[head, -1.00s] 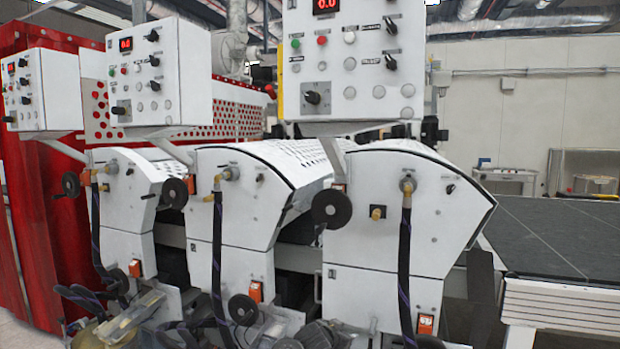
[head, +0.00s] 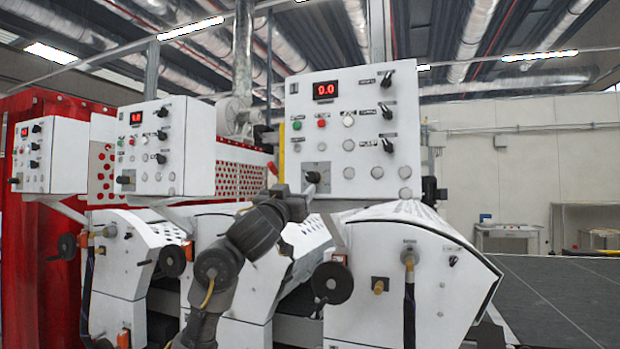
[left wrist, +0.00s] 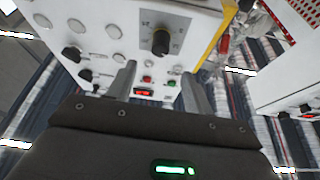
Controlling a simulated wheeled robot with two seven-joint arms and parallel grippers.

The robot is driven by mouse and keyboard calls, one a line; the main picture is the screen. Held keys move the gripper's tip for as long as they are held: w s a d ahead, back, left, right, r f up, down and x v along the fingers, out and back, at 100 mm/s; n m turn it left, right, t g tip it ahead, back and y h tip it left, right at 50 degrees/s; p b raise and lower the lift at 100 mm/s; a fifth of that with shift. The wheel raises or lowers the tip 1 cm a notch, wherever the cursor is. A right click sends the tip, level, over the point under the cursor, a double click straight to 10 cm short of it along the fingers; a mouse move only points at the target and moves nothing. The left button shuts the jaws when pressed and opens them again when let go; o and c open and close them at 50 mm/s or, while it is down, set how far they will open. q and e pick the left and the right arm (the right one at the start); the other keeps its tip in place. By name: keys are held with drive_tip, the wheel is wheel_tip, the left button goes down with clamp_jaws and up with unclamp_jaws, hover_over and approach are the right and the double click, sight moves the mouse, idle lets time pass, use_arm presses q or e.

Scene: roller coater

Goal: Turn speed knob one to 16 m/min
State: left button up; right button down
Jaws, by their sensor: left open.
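The nearest white control panel (head: 350,130) has a red display (head: 325,90) reading 0.0. A black knob (head: 313,177) sits on a grey plate at its lower left; the knob also shows in the left wrist view (left wrist: 160,40), where the panel appears upside down. More black knobs run down the panel's right side, the top one (head: 387,78) highest. The labels are too small to read, so I cannot tell which is speed knob one. My right gripper is out of view.
Two similar panels stand to the left, one in the middle (head: 165,148) and one farther left (head: 48,155). White coater housings (head: 400,290) with a black handwheel (head: 332,283) lie below the panels. A dark flat surface (head: 570,300) extends at the right.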

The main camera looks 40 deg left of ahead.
sight(310, 177)
use_arm(q)
drive_tip(key=p+x, duration=0.3)
drive_tip(key=x, duration=0.5)
drive_tip(key=shift+w+r+p, duration=0.25)
drive_tip(key=shift+w+p, duration=0.05)
drive_tip(key=shift+p+x, duration=0.3)
drive_tip(key=shift+x, duration=0.45)
drive_tip(key=shift+a+f, duration=0.1)
drive_tip(key=c, duration=1)
